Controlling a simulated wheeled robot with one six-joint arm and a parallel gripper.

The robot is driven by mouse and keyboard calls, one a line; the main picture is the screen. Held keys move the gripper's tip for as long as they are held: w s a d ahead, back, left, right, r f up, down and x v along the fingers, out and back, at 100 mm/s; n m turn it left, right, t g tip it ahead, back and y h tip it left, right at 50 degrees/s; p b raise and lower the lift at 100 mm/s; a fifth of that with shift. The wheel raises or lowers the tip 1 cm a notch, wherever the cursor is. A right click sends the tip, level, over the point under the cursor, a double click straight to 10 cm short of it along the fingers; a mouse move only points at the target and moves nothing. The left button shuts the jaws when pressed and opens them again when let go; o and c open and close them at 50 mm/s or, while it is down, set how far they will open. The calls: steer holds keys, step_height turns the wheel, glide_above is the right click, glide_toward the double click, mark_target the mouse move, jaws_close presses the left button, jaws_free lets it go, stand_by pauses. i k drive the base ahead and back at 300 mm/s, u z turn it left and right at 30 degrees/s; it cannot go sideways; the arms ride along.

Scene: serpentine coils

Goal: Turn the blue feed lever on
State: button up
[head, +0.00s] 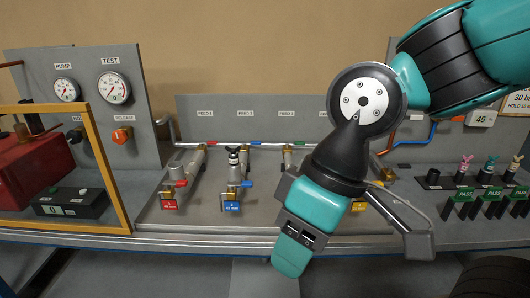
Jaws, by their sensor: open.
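The blue feed lever (247,184) is a small blue handle on a brass valve at the lower end of the second feed pipe from the left. It points to the right, crosswise to its pipe. A blue tag (232,207) hangs below the valve; its writing is too small to read. My gripper (352,228) is in front of the panel, to the right of the blue lever and apart from it. It is open, with one grey finger spread out to the right. The other finger is mostly hidden behind my teal wrist. I see nothing held.
A similar red lever (181,183) sits left of the blue one. A yellow tag (360,208) shows partly behind my gripper. A yellow frame (105,165) and red tank (35,168) stand left. Several small fittings (490,170) stand right. My arm hides other feed pipes.

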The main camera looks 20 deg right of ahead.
mark_target(253, 142)
steer(key=z, duration=0.1)
steer(key=k, duration=0.45)
steer(key=u, duration=0.65)
steer(key=i, duration=1.5)
steer(key=z, duration=0.8)
steer(key=i, duration=0.6)
